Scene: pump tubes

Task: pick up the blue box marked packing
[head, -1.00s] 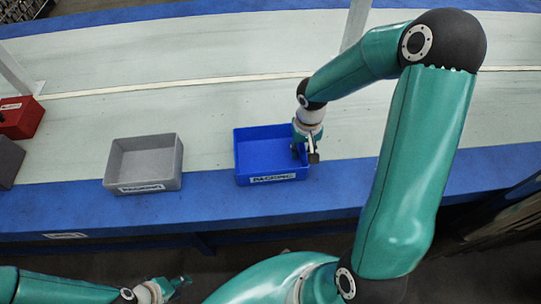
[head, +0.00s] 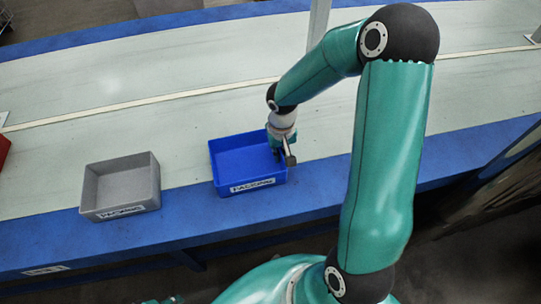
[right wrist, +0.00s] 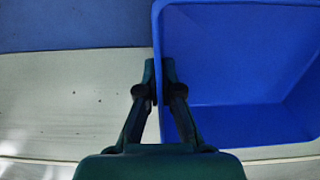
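My right gripper (head: 283,160) is at the box's right wall. In the right wrist view the two fingers (right wrist: 160,72) straddle the wall of the blue box (right wrist: 240,60), one inside and one outside, closed against it. I see no clear gap under the box. Of my left gripper (head: 163,300), only small teal bits show at the bottom edge of the head view; its fingers are mostly cut off.
A grey box (head: 143,205) with a front label stands left of the blue box, apart from it. Part of a red box (head: 3,150) shows at the left edge. A grey post (head: 318,22) rises behind my right arm. The pale table top (head: 130,100) behind the boxes is clear.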

